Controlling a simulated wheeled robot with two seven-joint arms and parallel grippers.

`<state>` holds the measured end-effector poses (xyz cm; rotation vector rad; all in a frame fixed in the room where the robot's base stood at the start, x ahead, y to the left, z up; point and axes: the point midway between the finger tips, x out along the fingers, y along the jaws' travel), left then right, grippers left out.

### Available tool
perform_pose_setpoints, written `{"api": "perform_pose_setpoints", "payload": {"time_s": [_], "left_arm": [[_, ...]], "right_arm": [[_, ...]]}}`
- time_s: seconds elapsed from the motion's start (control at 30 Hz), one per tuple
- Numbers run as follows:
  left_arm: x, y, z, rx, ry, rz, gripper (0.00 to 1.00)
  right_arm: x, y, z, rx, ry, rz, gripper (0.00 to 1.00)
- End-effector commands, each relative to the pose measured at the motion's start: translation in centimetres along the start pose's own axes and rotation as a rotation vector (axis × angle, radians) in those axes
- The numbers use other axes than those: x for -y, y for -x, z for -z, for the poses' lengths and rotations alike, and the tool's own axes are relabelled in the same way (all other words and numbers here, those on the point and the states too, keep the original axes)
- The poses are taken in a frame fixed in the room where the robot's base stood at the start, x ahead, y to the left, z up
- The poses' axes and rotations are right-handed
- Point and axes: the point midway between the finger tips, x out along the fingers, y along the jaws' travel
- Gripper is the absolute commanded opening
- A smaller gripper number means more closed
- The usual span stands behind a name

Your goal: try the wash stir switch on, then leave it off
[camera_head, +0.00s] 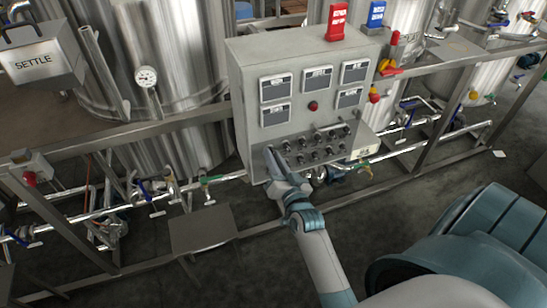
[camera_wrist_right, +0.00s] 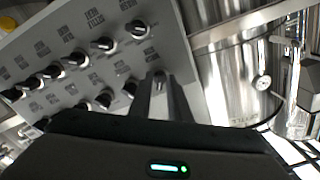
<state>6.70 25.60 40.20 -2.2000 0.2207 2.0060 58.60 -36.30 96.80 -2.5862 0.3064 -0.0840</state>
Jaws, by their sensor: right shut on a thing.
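The grey control box (camera_head: 240,90) stands in the middle of the head view. Several dark rotary switches (camera_head: 310,157) sit in rows on its lower panel. The small labels are too blurred to read surely, so I cannot tell which is the wash stir switch. My right gripper (camera_head: 270,152) is at the left end of the panel. In the wrist view its fingers (camera_wrist_right: 160,82) are together on a switch, which they mostly hide. My left gripper is out of view.
Gauges (camera_head: 275,88) and a red lamp (camera_head: 313,106) are above the switches. Steel tanks (camera_head: 170,60), rails and valved pipes (camera_head: 215,180) surround the box. Open floor (camera_head: 250,265) lies in front.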

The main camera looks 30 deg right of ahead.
Motion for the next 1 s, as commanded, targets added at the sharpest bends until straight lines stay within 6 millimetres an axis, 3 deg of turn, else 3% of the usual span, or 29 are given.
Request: {"api": "perform_pose_setpoints", "payload": {"time_s": [0.13, 0.17, 0.2, 0.67, 1.0], "left_arm": [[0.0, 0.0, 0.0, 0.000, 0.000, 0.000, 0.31], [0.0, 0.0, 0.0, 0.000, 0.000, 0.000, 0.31], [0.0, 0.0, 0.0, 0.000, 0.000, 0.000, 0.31], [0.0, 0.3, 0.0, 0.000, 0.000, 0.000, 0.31], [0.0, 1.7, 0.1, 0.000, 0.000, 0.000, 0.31]], "right_arm": [[0.1, -0.1, 0.2, -0.004, 0.000, 0.001, 0.00], [0.1, -0.1, 0.2, -0.004, 0.000, 0.001, 0.24], [0.1, -0.1, 0.2, -0.004, 0.001, 0.001, 0.27], [0.0, 0.6, 0.1, 0.000, 0.001, 0.000, 0.27], [0.0, 5.0, 0.1, 0.002, 0.002, -0.002, 0.27]]}}
